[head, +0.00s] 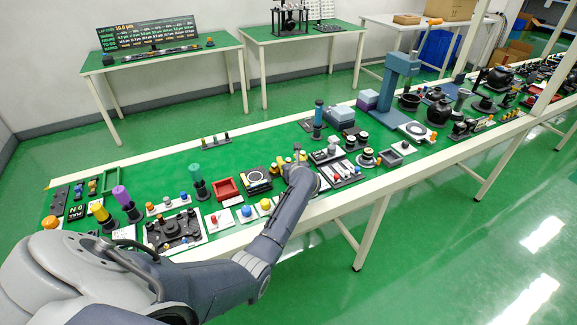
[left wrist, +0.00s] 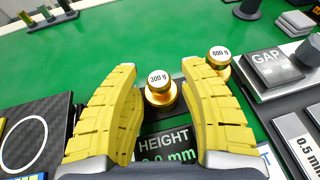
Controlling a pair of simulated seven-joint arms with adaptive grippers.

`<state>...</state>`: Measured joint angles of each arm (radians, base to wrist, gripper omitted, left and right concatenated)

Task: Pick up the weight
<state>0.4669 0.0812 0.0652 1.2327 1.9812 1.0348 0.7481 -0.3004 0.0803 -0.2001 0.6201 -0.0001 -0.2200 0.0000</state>
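A gold weight labelled 300 g (left wrist: 160,93) stands upright in the left wrist view, between the tips of my left gripper (left wrist: 160,70). The yellow fingers are open, one on each side of it, with a narrow gap; I cannot tell whether either touches. A second gold weight, labelled 400 g (left wrist: 219,53), stands just right of the right fingertip and is partly covered by it. In the head view my left gripper (head: 299,160) is over the bench's front half, and the weights there are too small to tell apart. My right gripper is not in view.
A black HEIGHT sign (left wrist: 165,147) lies below the weight, between the fingers. A grey GAP block (left wrist: 268,72) stands to the right. A dark plate with a white ring (left wrist: 25,140) is to the left. Green bench surface (left wrist: 110,45) is clear beyond the fingertips.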

